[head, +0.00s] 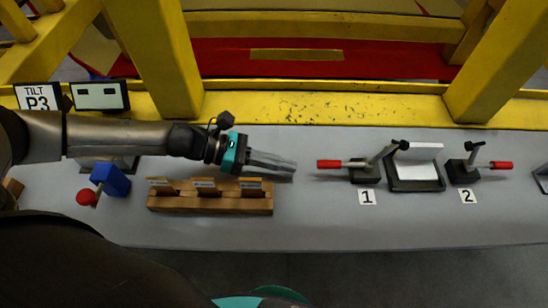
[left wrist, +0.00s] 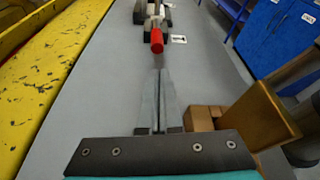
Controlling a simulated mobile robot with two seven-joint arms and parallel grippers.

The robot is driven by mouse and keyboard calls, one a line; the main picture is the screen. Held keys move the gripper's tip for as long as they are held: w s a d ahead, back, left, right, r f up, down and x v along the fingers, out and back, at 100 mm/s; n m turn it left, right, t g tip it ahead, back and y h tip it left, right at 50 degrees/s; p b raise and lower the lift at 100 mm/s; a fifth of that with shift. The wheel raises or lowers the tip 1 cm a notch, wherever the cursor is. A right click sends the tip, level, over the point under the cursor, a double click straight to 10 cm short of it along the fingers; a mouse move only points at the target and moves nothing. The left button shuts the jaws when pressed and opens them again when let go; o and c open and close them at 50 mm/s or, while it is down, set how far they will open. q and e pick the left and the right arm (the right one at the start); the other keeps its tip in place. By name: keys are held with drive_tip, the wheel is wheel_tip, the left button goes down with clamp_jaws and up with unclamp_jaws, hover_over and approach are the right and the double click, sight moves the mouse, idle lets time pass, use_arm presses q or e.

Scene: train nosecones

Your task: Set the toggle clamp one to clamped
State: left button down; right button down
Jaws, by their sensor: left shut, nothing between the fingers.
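Toggle clamp one (head: 366,172) stands on the grey bench by the label "1". Its red-tipped handle (head: 329,164) lies about level and points left, toward my left gripper. In the left wrist view the red tip (left wrist: 157,42) shows straight ahead of the fingers, with the clamp body behind it. My left gripper (head: 294,165) is shut and empty, just left of the red tip and apart from it. A dark arm with a black tip rises from the clamp toward the white plate's holder. Whether that tip presses on the plate I cannot tell. My right gripper is not in view.
A wooden rack (head: 210,202) with several slots sits just below my left gripper. A white plate in a dark holder (head: 417,186) and toggle clamp two (head: 464,172) stand right of clamp one. A yellow frame beam (head: 330,105) runs behind the bench.

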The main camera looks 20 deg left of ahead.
sight(307, 176)
use_arm(q)
drive_tip(key=x, duration=0.5)
drive_tip(key=shift+w+d+f, duration=0.1)
drive_tip(key=shift+d, duration=0.25)
